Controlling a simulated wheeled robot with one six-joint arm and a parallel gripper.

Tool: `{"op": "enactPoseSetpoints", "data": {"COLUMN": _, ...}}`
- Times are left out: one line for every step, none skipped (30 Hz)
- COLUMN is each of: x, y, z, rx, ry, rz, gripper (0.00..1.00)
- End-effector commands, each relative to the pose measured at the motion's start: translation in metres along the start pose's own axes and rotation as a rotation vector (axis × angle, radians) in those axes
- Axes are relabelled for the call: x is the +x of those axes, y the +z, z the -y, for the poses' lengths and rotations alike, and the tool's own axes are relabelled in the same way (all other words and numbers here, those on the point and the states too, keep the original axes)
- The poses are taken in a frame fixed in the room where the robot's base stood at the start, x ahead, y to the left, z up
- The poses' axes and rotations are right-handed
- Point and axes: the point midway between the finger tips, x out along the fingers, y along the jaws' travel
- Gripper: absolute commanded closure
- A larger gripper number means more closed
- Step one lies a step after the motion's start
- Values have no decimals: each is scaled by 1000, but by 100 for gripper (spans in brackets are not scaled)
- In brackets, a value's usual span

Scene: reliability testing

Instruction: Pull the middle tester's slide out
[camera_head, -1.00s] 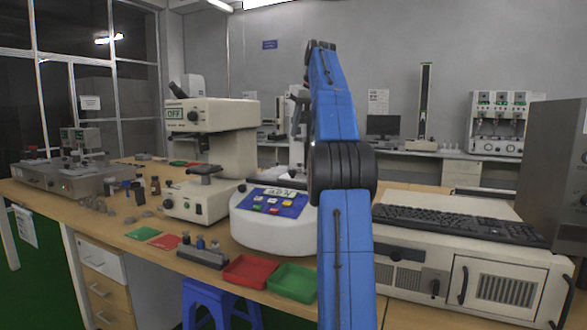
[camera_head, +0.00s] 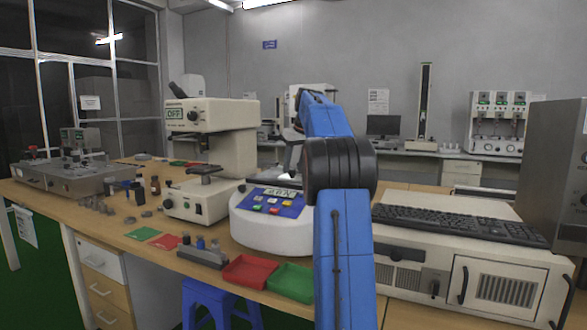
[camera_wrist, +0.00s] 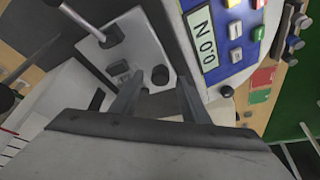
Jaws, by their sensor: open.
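The middle tester (camera_head: 270,225) is a rounded white machine with a blue keypad panel and a small display. In the head view it stands on the bench, its right side covered by my blue arm. In the wrist view its panel (camera_wrist: 228,32) reads 0.0 N at the upper right. Beside it a pale grey base (camera_wrist: 145,50) carries a dark round knob (camera_wrist: 160,75) and a small dark block. My gripper (camera_wrist: 160,85) is open over this area, the knob appearing between its fingertips. I cannot tell which part is the slide or whether the fingers touch anything.
A beige tester marked OFF (camera_head: 212,135) stands left of the middle one. A red tray (camera_head: 250,270) and a green tray (camera_head: 290,282) lie at the bench front. A white cabinet with a keyboard (camera_head: 455,222) is close on the right. A metal lever (camera_wrist: 90,22) rises near my gripper.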

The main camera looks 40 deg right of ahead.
Motion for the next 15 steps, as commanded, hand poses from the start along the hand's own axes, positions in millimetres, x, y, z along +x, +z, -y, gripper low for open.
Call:
{"op": "enactPoseSetpoints", "data": {"x": 4, "y": 0, "z": 0, "rx": 0, "ry": -1, "rz": 1, "gripper": 58}}
{"op": "enactPoseSetpoints", "data": {"x": 6, "y": 0, "z": 0, "rx": 0, "ry": -1, "rz": 1, "gripper": 58}}
{"op": "enactPoseSetpoints", "data": {"x": 8, "y": 0, "z": 0, "rx": 0, "ry": -1, "rz": 1, "gripper": 58}}
{"op": "enactPoseSetpoints", "data": {"x": 9, "y": 0, "z": 0, "rx": 0, "ry": -1, "rz": 1, "gripper": 58}}
{"op": "enactPoseSetpoints", "data": {"x": 9, "y": 0, "z": 0, "rx": 0, "ry": -1, "rz": 1, "gripper": 58}}
{"op": "enactPoseSetpoints", "data": {"x": 10, "y": 0, "z": 0, "rx": 0, "ry": 0, "rz": 1, "gripper": 58}}
{"op": "enactPoseSetpoints", "data": {"x": 10, "y": 0, "z": 0, "rx": 0, "ry": 0, "rz": 1, "gripper": 58}}
{"op": "enactPoseSetpoints", "data": {"x": 10, "y": 0, "z": 0, "rx": 0, "ry": 0, "rz": 1, "gripper": 58}}
{"op": "enactPoseSetpoints", "data": {"x": 10, "y": 0, "z": 0, "rx": 0, "ry": 0, "rz": 1, "gripper": 58}}
{"op": "enactPoseSetpoints", "data": {"x": 10, "y": 0, "z": 0, "rx": 0, "ry": 0, "rz": 1, "gripper": 58}}
{"op": "enactPoseSetpoints", "data": {"x": 10, "y": 0, "z": 0, "rx": 0, "ry": 0, "rz": 1, "gripper": 58}}
{"op": "enactPoseSetpoints", "data": {"x": 10, "y": 0, "z": 0, "rx": 0, "ry": 0, "rz": 0, "gripper": 58}}
{"op": "enactPoseSetpoints", "data": {"x": 10, "y": 0, "z": 0, "rx": 0, "ry": 0, "rz": 1, "gripper": 58}}
{"op": "enactPoseSetpoints", "data": {"x": 10, "y": 0, "z": 0, "rx": 0, "ry": 0, "rz": 1, "gripper": 63}}
{"op": "enactPoseSetpoints", "data": {"x": 10, "y": 0, "z": 0, "rx": 0, "ry": 0, "rz": 0, "gripper": 73}}
